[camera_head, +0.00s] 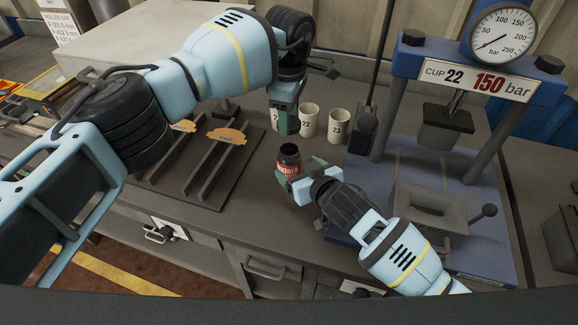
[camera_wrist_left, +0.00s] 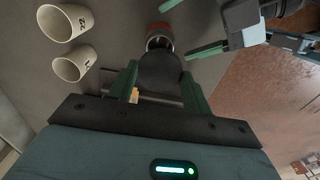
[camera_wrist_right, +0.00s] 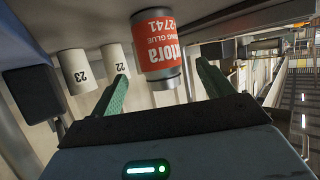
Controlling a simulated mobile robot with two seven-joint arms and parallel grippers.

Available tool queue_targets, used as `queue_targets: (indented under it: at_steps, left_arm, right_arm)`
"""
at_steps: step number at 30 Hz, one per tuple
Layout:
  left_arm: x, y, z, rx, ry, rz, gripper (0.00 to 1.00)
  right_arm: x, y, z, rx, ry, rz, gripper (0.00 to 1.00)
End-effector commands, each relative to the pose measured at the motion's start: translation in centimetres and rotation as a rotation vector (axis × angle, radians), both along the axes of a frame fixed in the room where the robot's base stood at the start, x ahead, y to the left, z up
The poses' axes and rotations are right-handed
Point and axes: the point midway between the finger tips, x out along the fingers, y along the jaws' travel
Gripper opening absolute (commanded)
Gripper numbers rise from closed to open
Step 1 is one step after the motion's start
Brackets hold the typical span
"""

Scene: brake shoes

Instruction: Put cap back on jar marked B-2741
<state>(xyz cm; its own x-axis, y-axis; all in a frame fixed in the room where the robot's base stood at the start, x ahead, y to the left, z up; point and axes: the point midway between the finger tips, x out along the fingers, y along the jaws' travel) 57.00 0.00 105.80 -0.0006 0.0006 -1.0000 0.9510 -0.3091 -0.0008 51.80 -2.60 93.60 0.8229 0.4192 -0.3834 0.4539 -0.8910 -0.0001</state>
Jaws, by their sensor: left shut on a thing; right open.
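The jar (camera_head: 289,162) stands upright on the bench, with a red label and a dark open neck. In the right wrist view the jar (camera_wrist_right: 160,45) appears inverted, its label reading 2741. My right gripper (camera_head: 303,178) is open at the jar, its fingers (camera_wrist_right: 160,85) on either side. My left gripper (camera_head: 285,120) is above the jar, shut on a dark round cap (camera_wrist_left: 160,75) seen between its fingers in the left wrist view. The jar (camera_wrist_left: 160,38) shows just beyond the cap there, apart from it. The cap is hidden in the head view.
Cream cups numbered 22 (camera_head: 309,120) and 23 (camera_head: 337,126) stand behind the jar. A blue press (camera_head: 445,150) with a gauge (camera_head: 503,35) is at the right. A dark rack (camera_head: 200,165) with brake shoes lies at the left. Bare bench lies in front of the jar.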

Motion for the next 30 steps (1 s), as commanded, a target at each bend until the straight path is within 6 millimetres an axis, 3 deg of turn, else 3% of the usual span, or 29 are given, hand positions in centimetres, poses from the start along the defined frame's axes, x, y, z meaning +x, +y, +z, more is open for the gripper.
queue_targets:
  at_steps: [6,15,28,30]
  left_arm:
    - [0.0,0.0,0.0,0.0,0.0,0.0,0.28]
    - [0.0,0.0,0.0,0.0,0.0,0.0,0.28]
    - [0.0,0.0,0.0,0.0,0.0,0.0,0.28]
    - [0.0,0.0,0.0,0.0,0.0,0.0,0.28]
  right_arm:
    - [2.6,1.3,-1.1,0.0,-0.001,0.0,0.8]
    - [4.8,2.4,-2.2,0.0,-0.001,-0.001,0.8]
    - [5.2,2.7,-2.4,0.0,-0.001,0.0,0.8]
    - [5.2,2.7,-2.4,0.0,-0.001,0.0,0.73]
